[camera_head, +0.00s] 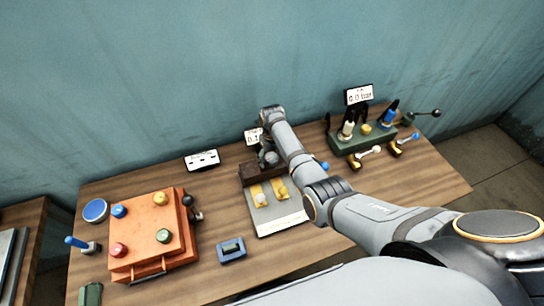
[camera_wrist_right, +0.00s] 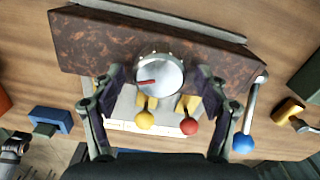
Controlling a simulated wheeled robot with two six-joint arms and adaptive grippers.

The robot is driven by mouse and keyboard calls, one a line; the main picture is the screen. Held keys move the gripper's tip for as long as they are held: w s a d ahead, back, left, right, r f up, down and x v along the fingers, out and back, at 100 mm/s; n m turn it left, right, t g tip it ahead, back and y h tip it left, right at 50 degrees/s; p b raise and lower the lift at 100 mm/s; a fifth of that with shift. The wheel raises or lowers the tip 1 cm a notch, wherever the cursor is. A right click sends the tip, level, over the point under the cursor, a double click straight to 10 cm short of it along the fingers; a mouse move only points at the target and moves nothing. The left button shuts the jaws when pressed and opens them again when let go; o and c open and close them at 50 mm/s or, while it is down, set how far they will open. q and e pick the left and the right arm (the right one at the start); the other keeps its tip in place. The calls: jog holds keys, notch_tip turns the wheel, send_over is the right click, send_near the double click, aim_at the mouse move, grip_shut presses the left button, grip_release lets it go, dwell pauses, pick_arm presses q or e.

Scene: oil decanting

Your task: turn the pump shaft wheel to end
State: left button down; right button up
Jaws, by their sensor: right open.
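In the right wrist view a round silver dial-like wheel (camera_wrist_right: 160,75) with a red pointer sits on the front of a rusty brown box (camera_wrist_right: 85,40). It is the likeliest pump shaft wheel, though no label names it. The red pointer points left. My right gripper (camera_wrist_right: 161,84) is open, with one finger on each side of the wheel and no clear contact.
Below the wheel are a yellow knob (camera_wrist_right: 144,120) and a red knob (camera_wrist_right: 190,126). A lever with a blue ball (camera_wrist_right: 243,143) stands at right. In the head view an orange box (camera_head: 140,237) is at left and a green valve block (camera_head: 370,137) at right.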

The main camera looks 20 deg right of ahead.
aim_at(272, 157)
notch_tip(272, 157, up, 12)
dwell(0.4)
